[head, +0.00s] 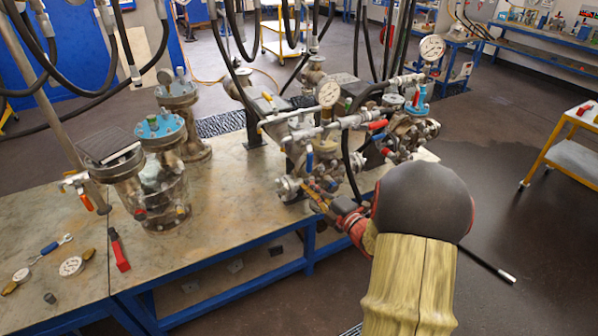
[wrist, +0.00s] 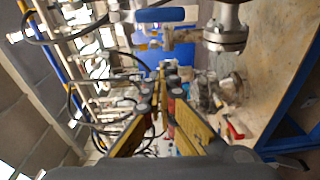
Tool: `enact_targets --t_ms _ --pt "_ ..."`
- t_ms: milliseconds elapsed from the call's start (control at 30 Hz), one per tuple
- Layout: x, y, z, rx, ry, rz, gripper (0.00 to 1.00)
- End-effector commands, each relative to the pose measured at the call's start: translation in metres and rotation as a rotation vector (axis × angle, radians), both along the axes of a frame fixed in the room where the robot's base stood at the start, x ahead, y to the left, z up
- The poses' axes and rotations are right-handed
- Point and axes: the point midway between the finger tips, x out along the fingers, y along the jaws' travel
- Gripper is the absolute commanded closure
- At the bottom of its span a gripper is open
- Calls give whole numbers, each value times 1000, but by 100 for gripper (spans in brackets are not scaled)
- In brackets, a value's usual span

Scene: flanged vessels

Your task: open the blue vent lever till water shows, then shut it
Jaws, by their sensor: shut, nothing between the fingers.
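The blue vent lever (head: 309,158) hangs among the pipework of the valve assembly (head: 325,125) in the head view. A blue handle (wrist: 160,15), which looks like this lever, lies across the top of the wrist view, beside a metal flanged fitting (wrist: 228,28). My gripper (head: 318,192) is just below the lever in the head view, near the assembly's lower flange. In the wrist view my gripper (wrist: 162,88) has its yellow fingers brought together, empty, apart from the blue handle. I cannot make out any water at the vent.
Flanged vessels (head: 160,185) stand on the bench (head: 225,205) to the left. A red-handled tool (head: 118,250) and loose gauges lie at the front left. Red-handled valves, a pressure gauge (head: 329,93) and black hoses crowd the assembly. A yellow cart (head: 560,150) stands right.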

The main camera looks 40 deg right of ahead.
Motion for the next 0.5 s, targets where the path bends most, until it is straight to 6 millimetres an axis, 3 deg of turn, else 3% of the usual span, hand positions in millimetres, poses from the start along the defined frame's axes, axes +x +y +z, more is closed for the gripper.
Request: enact_targets --t_ms 500 --pt "83 -7 -1 0 0 1 100"
